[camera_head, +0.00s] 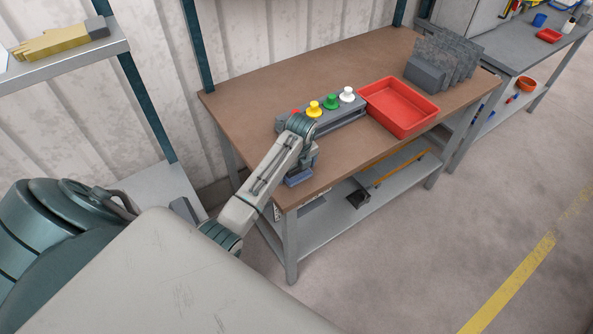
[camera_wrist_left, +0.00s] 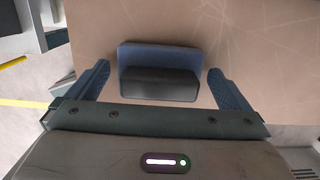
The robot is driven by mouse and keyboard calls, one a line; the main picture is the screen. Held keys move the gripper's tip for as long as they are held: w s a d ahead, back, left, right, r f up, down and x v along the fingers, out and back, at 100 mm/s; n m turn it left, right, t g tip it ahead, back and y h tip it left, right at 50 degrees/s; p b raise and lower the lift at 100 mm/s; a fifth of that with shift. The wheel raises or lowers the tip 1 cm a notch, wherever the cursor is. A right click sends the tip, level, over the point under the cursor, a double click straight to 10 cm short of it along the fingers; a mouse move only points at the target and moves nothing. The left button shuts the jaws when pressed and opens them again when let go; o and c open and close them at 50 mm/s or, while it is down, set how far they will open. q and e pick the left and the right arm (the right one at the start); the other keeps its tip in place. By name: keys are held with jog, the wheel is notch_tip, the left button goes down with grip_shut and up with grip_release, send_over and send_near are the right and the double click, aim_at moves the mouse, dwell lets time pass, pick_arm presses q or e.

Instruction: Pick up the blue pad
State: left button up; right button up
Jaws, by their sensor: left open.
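The blue pad (camera_wrist_left: 160,53) lies on the brown bench top, with a dark grey block-shaped handle (camera_wrist_left: 158,84) on it. In the head view the pad (camera_head: 299,179) shows only in part at the bench's near edge, below my gripper. My left gripper (camera_head: 303,170) is over the pad and hides much of it. In the left wrist view its two blue fingers (camera_wrist_left: 160,78) are spread, one on each side of the handle, with gaps between. I cannot tell how far above the bench the fingertips are. My right gripper is in neither view.
Beside my left wrist stands a grey rack (camera_head: 340,116) with red, yellow, green and white knobs. A red tray (camera_head: 398,106) is right of it, and grey bent panels (camera_head: 444,62) stand behind. The bench's (camera_head: 270,80) back left is clear.

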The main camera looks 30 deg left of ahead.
pick_arm(q)
jog(key=c, duration=0.9)
jog(key=shift+r, duration=0.1)
jog(key=shift+r+b, duration=0.45)
jog(key=shift+b, duration=0.05)
notch_tip(320, 180, up, 2)
jog(key=shift+r+b, duration=0.1)
jog(key=shift+b, duration=0.75)
jog(key=s+d+b, duration=0.1)
jog(key=s, duration=0.1)
jog(key=s+d+b, duration=0.1)
jog(key=s+d, duration=0.1)
jog(key=shift+s+d+r, duration=0.1)
jog(key=shift+s+d, duration=0.05)
jog(key=shift+d, duration=0.15)
jog(key=shift+s+d+r+p, duration=0.25)
jog(key=shift+s+d+p, duration=0.3)
jog(key=shift+s+d, duration=0.7)
jog(key=shift+s+d+r+p, duration=0.3)
jog(key=shift+s+d+p, duration=0.3)
jog(key=shift+s+d, duration=0.6)
jog(key=shift+s+d+r+p, duration=0.25)
jog(key=shift+s+d+p, duration=0.5)
jog(key=shift+s, duration=0.8)
jog(key=shift+d, duration=0.15)
